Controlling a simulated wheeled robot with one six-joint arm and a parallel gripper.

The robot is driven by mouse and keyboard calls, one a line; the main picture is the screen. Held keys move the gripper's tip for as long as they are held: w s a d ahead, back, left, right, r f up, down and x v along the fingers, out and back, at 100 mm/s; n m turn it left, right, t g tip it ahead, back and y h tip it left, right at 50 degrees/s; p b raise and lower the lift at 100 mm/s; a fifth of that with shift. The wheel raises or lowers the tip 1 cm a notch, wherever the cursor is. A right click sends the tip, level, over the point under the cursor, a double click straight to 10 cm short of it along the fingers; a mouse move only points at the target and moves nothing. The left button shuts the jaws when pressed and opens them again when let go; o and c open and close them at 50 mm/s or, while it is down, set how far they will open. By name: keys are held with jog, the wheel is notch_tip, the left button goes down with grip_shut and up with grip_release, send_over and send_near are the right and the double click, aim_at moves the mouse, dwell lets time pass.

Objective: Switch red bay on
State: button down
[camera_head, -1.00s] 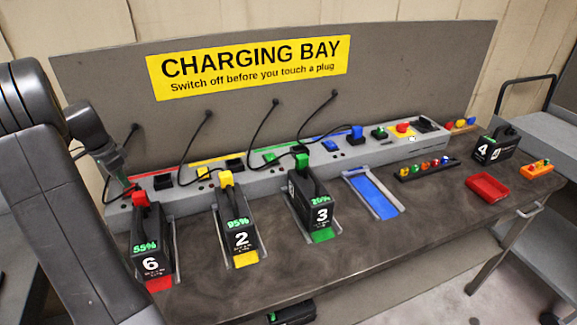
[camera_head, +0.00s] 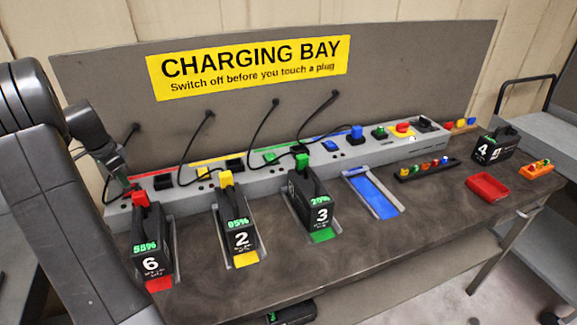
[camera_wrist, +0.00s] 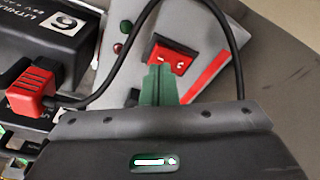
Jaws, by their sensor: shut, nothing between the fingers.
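The red bay's rocker switch (camera_wrist: 170,56) is red with white marks in a black frame, just ahead of my fingertips in the wrist view. My gripper (camera_wrist: 159,72) is shut and empty, its green fingers overlapping the switch's near edge; I cannot tell whether they touch it. In the head view, my gripper (camera_head: 123,177) is at the left end of the grey charging strip and hides the switch. Battery 6 (camera_head: 151,250) reads 55% and stands in the red bay. Its red plug (camera_wrist: 32,88) is in the battery's top.
A black cable (camera_wrist: 232,45) loops around the switch and fingers. Battery 2 (camera_head: 240,228) and battery 3 (camera_head: 314,205) stand in the yellow and green bays. The blue bay (camera_head: 372,197) is empty. A red tray (camera_head: 488,188) and battery 4 (camera_head: 495,147) are at the right.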

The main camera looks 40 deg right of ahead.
jog(key=shift+f+b, duration=0.6)
jog(key=shift+f, duration=0.25)
dwell(0.4)
jog(key=shift+r, duration=0.15)
jog(key=shift+r+p, duration=2.6)
jog(key=shift+r, duration=0.85)
